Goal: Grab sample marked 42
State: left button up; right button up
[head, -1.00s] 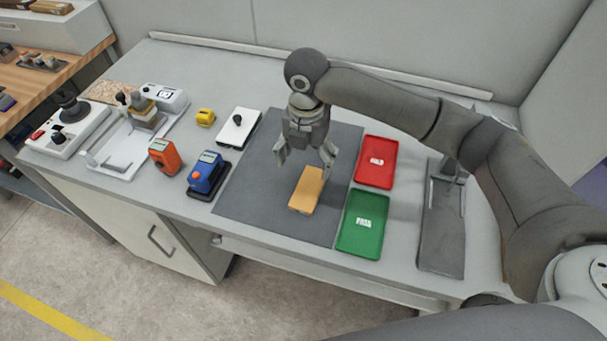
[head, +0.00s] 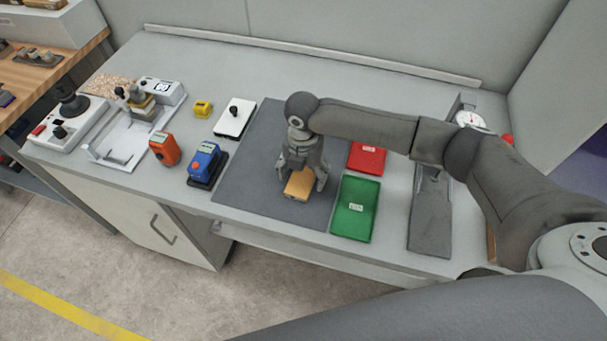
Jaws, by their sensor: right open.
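A tan, block-shaped sample (head: 299,185) lies on the dark grey mat (head: 255,195) on the bench. No number is legible on it from here. My right gripper (head: 302,186) is low over the sample, pointing down, with its open fingers on either side of it. I cannot tell whether the fingers touch it. The gripper body hides the sample's far part. My left gripper does not show in the head view.
A green tray (head: 356,222) and a partly hidden red tray (head: 367,158) are right of the mat. An orange device (head: 164,149), a blue device (head: 205,165), a yellow block (head: 203,109) and a white box (head: 234,118) stand left. A grey stand (head: 431,225) is at right.

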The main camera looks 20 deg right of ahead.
jog(key=shift+r, duration=0.1)
jog(key=c, duration=1.1)
